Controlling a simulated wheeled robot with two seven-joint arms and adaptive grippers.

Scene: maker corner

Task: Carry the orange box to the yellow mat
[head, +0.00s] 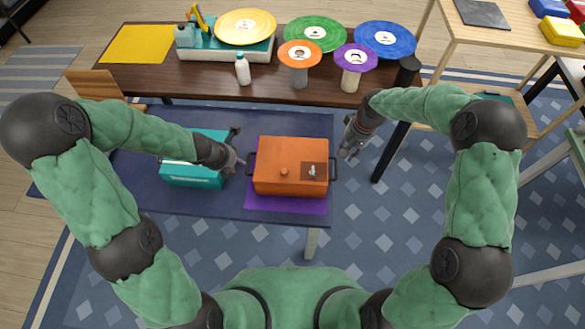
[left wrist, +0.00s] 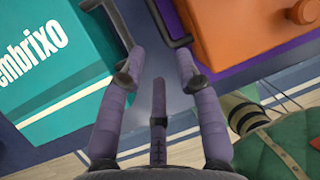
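The orange box (head: 285,178) sits on a purple mat (head: 285,204) on the dark blue table, with a dark handle on its left and right sides. The yellow mat (head: 136,44) lies flat and bare at the left end of the brown table behind. My left gripper (head: 240,161) is open just left of the box, near its left handle. In the left wrist view its fingers (left wrist: 158,66) are spread, with the handle (left wrist: 181,23) near the right fingertip and the box (left wrist: 240,28) beyond. My right gripper (head: 347,153) is empty and appears open, right of the box and apart from its right handle.
A teal box (head: 193,178) with white lettering stands close left of my left gripper. The brown table (head: 120,78) holds a turntable (head: 225,50), a white bottle (head: 243,70), coloured discs and two mushroom-like stands. A wooden chair (head: 95,84) stands between the tables.

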